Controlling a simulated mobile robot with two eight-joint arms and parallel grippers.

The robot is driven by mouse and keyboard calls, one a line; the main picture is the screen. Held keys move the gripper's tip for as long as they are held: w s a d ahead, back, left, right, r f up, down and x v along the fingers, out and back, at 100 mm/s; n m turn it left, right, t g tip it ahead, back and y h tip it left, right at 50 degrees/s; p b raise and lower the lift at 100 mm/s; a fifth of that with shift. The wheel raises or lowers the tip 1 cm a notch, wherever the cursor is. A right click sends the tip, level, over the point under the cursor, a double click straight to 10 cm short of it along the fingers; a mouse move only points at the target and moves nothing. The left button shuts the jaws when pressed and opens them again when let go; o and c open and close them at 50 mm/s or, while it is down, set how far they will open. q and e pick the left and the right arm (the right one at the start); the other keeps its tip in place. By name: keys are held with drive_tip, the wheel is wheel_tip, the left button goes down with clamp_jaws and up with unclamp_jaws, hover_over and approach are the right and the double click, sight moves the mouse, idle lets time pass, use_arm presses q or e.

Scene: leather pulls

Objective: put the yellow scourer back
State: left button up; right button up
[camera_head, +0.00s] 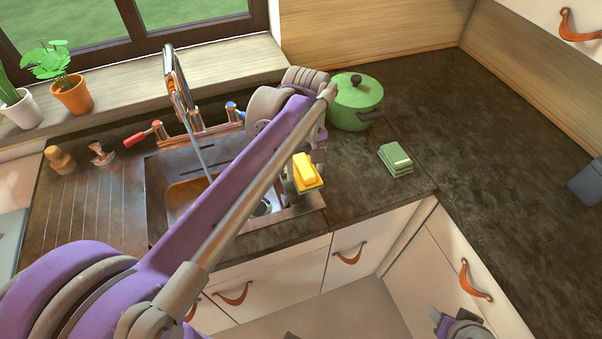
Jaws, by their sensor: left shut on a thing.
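The yellow scourer (305,172), a yellow block with a darker green layer along its lower edge, is at the right edge of the sink. My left gripper (298,174), mostly hidden behind its own arm, is shut on it. I cannot tell whether the scourer touches the surface below. A green scourer (395,159) lies on the dark worktop to the right. Part of my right gripper (457,325) shows at the bottom right edge, and its fingers are not clear.
Water runs from the tap (178,85) into the sink (158,205), partly hidden by my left arm. A green lidded pot (354,103) stands behind the scourers. A wooden brush (60,159) stands at left. The worktop (465,130) is mostly clear at right.

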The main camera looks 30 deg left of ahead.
sight(302, 158)
use_arm(q)
drive_tip(key=shift+w+a, duration=0.7)
drive_tip(key=shift+a, duration=0.1)
wheel_tip(302, 158, down, 2)
drive_tip(key=shift+w+a+f, duration=0.1)
drive_tip(key=shift+c, duration=0.7)
drive_tip(key=shift+w+a+f, duration=0.1)
drive_tip(key=shift+f, duration=2.1)
drive_tip(key=o, duration=1.4)
drive_tip(key=shift+f, duration=0.15)
drive_tip(key=r, duration=1)
drive_tip(key=shift+s+r, duration=0.3)
drive_tip(key=shift+r, duration=0.05)
